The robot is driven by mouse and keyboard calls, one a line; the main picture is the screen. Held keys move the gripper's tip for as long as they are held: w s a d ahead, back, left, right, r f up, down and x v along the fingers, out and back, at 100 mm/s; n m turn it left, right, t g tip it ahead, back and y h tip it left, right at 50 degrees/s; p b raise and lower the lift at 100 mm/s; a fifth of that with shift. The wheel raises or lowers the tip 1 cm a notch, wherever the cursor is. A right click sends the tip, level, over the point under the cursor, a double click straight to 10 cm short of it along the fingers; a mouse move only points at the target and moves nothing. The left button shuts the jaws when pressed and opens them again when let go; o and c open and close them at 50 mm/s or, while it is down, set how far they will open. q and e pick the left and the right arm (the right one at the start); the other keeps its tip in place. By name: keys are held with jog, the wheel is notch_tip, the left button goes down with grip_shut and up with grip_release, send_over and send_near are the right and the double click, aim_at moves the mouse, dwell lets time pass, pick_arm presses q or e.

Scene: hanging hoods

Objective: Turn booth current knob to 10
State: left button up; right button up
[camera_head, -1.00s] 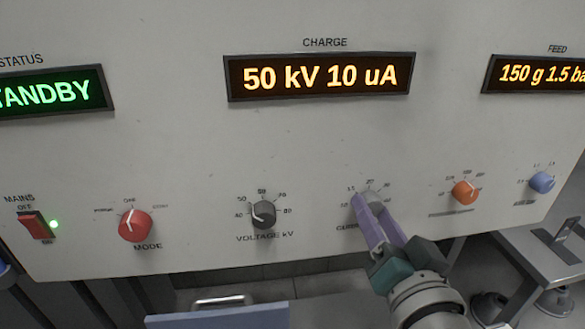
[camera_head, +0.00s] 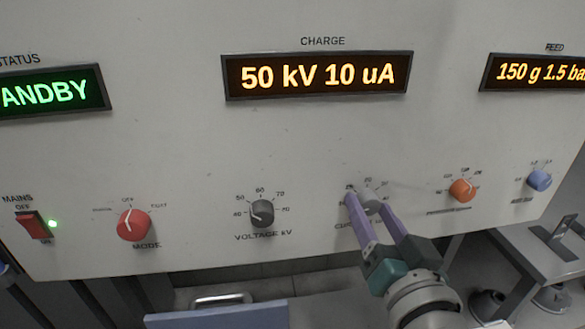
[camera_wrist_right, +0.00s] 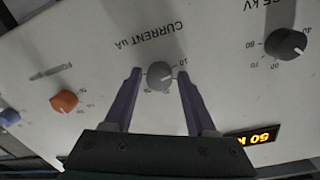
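The grey current knob (camera_head: 371,197) is on the panel, partly hidden by my right gripper in the head view. The wrist view shows the knob (camera_wrist_right: 160,76) whole, under the label CURRENT uA, which appears upside down. My right gripper (camera_head: 362,202) has its purple fingers spread. In the wrist view its fingertips (camera_wrist_right: 158,75) are on either side of the knob with a gap at each side. The charge display (camera_head: 317,75) reads 50 kV 10 uA. My left gripper is not in view.
The voltage knob (camera_head: 262,213) is left of the current knob, and the red mode knob (camera_head: 134,224) is farther left. An orange knob (camera_head: 462,190) and a blue knob (camera_head: 539,180) are to the right. The status display (camera_head: 50,91) shows green letters.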

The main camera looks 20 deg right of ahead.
jog(key=shift+o, duration=0.9)
jog(key=b+v, duration=0.1)
jog(key=v, duration=0.9)
jog(key=shift+r, duration=0.1)
